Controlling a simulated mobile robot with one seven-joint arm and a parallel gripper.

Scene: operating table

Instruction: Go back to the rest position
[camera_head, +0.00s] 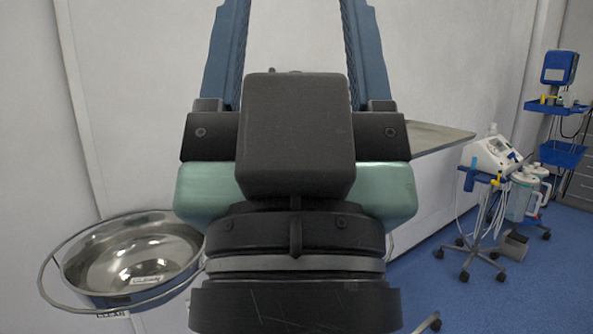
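My gripper (296,35) fills the middle of the head view, seen from behind its black and green body. Its two blue fingers point up and stand wide apart. Their tips run out of the top edge of the picture. Nothing shows between the visible parts of the fingers, only the pale wall behind. Whatever lies beyond the tips is out of view, and the gripper body hides what is directly behind it.
A shiny metal bowl (135,255) sits in a ring holder at lower left. A flat grey surface (445,135) juts out behind the gripper at right. A wheeled trolley with a white device (492,155) and a blue-shelved stand (562,152) are farther right. Blue floor (540,290) is open at lower right.

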